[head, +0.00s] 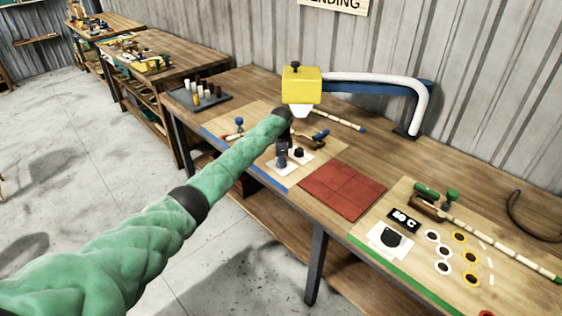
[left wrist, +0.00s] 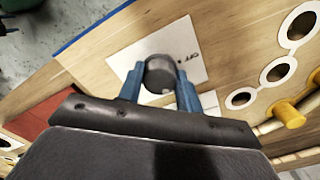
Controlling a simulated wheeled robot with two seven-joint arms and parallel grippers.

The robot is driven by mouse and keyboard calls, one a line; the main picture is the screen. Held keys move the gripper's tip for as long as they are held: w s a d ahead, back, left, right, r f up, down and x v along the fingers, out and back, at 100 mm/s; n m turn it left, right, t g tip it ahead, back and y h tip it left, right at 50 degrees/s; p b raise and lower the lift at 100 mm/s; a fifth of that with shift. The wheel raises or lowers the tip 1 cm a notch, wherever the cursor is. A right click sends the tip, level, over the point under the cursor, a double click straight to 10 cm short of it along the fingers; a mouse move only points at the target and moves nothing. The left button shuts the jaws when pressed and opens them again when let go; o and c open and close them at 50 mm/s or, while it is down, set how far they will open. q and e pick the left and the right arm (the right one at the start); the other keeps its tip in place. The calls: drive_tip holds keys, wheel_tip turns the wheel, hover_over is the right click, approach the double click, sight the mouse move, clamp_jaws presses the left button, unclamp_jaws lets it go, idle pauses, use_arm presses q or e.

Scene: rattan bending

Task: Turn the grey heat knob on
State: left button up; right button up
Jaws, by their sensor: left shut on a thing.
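The grey heat knob (left wrist: 160,70) sits on a white plate (left wrist: 184,42) in the left wrist view. Part of an "OFF" mark shows on the plate to the right of the knob. My left gripper (left wrist: 159,84) has its two blue fingers on either side of the knob and is shut on it. In the head view, my left gripper (head: 282,158) is down at the white plate (head: 305,160) on the blue-edged board, and the arm hides part of this area. My right gripper is not in view.
A yellow block with a white nozzle (head: 301,84) stands behind the gripper. A red mat (head: 342,190) lies to the right. The green-edged board (head: 375,252) holds a dark display (head: 403,219) and several rings. A yellow peg (left wrist: 288,114) is near the gripper.

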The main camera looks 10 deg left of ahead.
use_arm(q)
drive_tip(key=shift+r+m, duration=0.1)
drive_tip(key=shift+m, duration=0.6)
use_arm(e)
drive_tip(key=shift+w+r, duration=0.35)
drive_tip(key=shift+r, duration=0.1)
use_arm(q)
drive_tip(key=o, duration=1)
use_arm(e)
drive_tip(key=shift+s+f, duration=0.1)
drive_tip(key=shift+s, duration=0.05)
